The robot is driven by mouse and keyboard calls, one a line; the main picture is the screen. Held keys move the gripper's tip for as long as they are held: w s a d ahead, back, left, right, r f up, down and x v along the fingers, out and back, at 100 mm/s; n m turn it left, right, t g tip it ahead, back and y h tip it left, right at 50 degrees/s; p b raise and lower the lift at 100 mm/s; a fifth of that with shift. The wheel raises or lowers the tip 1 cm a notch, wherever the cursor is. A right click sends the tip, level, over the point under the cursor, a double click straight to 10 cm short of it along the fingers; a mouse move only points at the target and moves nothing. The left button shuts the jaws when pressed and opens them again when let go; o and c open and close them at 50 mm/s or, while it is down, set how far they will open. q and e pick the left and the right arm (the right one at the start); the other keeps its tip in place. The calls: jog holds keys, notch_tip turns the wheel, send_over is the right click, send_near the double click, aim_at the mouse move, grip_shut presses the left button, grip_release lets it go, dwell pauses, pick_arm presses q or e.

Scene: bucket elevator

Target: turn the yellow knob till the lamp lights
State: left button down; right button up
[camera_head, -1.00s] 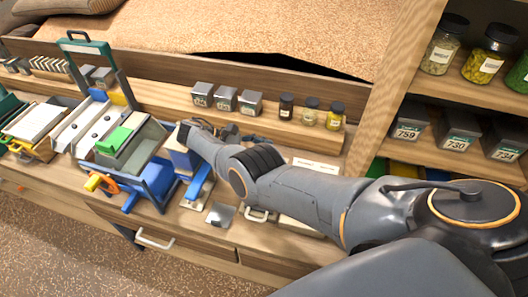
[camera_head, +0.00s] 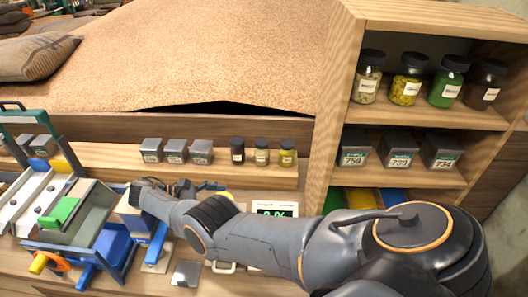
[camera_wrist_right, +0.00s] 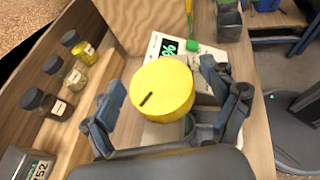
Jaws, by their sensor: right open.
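The yellow knob (camera_wrist_right: 160,90) is a large round disc with a dark line mark on its top, in the middle of the right wrist view. My right gripper (camera_wrist_right: 165,98) is open, with one finger on each side of the knob; whether either finger touches it I cannot tell. In the head view my arm hides most of this spot, and a small yellow patch (camera_head: 226,196) shows behind it. A white panel (camera_head: 275,208) has a dark display with green characters; the display also shows in the wrist view (camera_wrist_right: 169,47). I cannot make out a lit lamp. My left gripper is not in view.
Several jars (camera_head: 262,151) and grey tins (camera_head: 176,152) stand on the ledge behind. A shelf unit (camera_head: 335,120) with jars and tins stands at the right. A blue and grey machine with a green block (camera_head: 58,213) is at the left.

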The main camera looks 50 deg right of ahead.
dwell(0.3)
jog(key=shift+n+t, duration=0.3)
jog(key=shift+t, duration=0.1)
